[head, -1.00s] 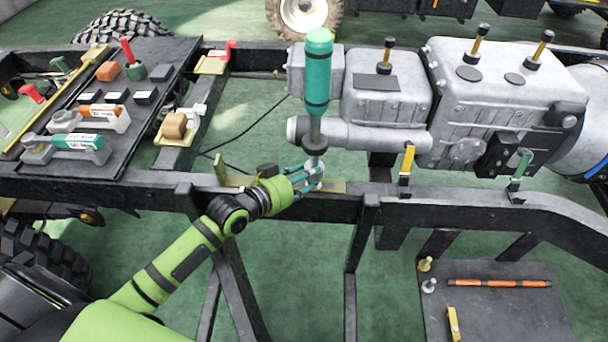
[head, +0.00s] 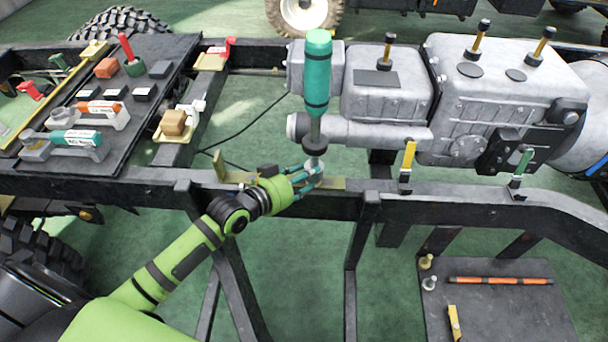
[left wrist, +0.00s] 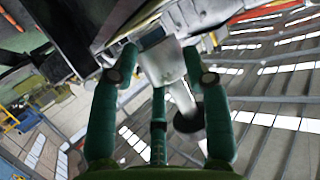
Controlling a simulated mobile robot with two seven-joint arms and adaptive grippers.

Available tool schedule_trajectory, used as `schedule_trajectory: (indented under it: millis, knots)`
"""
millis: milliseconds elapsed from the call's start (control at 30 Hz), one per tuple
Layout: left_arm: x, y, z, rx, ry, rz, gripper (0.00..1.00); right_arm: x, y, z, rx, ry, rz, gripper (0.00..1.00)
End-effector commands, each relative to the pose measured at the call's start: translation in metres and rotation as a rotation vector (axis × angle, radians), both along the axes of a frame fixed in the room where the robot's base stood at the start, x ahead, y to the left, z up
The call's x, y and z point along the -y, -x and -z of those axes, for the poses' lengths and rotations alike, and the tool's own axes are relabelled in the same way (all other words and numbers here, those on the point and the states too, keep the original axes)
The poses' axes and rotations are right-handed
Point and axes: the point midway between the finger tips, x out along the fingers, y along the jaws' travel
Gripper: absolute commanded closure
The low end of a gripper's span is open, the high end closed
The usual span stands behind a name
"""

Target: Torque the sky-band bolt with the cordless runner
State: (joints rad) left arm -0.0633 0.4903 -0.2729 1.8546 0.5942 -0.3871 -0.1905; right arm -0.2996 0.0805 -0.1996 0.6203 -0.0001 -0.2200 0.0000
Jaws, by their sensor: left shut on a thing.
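My left gripper (head: 312,180) is at the frame rail and shut around the pale lower end of an upright tool (head: 317,70). The tool has a teal handle, a grey shaft and a dark collar; I cannot tell whether it is the cordless runner. In the left wrist view, my teal fingers (left wrist: 160,95) surround its pale end (left wrist: 162,62), with the dark collar (left wrist: 188,122) beyond. A blue-marked part (head: 597,166) shows at the right edge; I cannot tell whether it is the sky-band bolt. My right gripper is not in view.
A dark board (head: 120,165) at left holds a teal-and-grey tool (head: 75,138) and an orange-and-grey tool (head: 100,109). A grey gearbox housing (head: 465,110) is at right. Yellow-marked (head: 408,160) and green-marked (head: 523,160) parts stand by the rail. A lower plate (head: 495,300) holds an orange rod (head: 500,281).

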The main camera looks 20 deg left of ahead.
Motion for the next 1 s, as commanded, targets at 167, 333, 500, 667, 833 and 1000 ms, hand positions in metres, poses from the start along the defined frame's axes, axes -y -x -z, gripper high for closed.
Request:
schedule_trajectory:
  millis: [167,333,500,667,833,1000]
  knots:
    - [0.0,-0.002,-0.005,0.012,0.003,-0.001,1.0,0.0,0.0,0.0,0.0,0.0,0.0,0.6]
    - [0.0,-0.002,-0.005,0.012,0.003,-0.001,1.0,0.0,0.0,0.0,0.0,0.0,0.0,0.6]
    - [0.0,-0.002,-0.003,0.012,0.003,-0.001,1.0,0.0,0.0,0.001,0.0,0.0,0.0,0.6]
    - [0.0,-0.002,0.0,0.012,0.003,-0.001,1.0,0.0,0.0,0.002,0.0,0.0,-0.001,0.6]
    - [0.0,-0.002,0.004,0.012,0.003,-0.001,1.0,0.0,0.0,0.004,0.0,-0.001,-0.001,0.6]
    - [0.0,-0.002,0.005,0.013,0.003,-0.001,1.0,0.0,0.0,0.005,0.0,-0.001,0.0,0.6]
